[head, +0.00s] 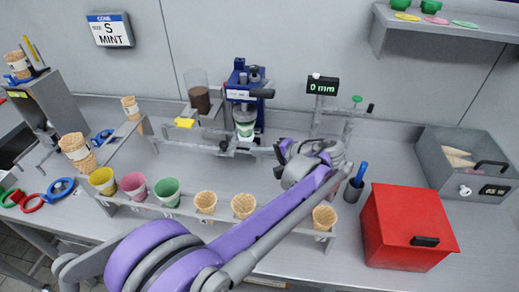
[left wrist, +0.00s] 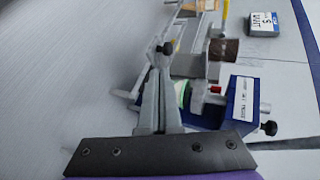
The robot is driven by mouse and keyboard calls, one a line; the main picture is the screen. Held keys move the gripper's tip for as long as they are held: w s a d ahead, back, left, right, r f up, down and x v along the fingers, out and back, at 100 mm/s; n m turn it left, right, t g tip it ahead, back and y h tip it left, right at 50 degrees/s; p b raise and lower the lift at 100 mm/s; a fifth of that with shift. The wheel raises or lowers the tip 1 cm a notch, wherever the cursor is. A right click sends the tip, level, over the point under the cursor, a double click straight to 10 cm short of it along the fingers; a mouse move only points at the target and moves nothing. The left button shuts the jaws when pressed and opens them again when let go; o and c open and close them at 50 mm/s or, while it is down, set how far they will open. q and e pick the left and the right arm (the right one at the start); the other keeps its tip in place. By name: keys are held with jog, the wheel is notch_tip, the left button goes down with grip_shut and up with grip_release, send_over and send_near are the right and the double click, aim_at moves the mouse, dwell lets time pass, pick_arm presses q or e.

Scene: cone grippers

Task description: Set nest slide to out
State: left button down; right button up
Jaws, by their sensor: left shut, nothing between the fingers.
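The blue press (head: 240,80) stands upright at the back middle of the bench. A clear cup with a green and white band (head: 245,125) sits under its head, on a grey slide part (head: 228,146) low at the press foot. I cannot tell the slide's exact position. My left gripper (head: 281,150) is shut and empty, just right of the cup and slide, pointing left. In the left wrist view the shut fingers (left wrist: 160,52) partly cover the cup (left wrist: 181,92), beside the blue press (left wrist: 242,105). Contact with the slide cannot be told. My right gripper is out of view.
A front rack (head: 140,207) holds coloured cups and cones. A red box (head: 405,225) and grey bin (head: 455,165) are at right. A brown container (head: 200,100) is left of the press.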

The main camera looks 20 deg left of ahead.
aim_at(227, 146)
pick_arm(q)
jog(key=x, duration=0.7)
jog(key=r+x, duration=0.1)
jog(key=x, duration=0.2)
jog(key=shift+w+a, duration=0.15)
jog(key=shift+a, duration=0.3)
jog(key=s+a, duration=0.3)
jog(key=a, duration=0.9)
jog(key=shift+a, duration=0.4)
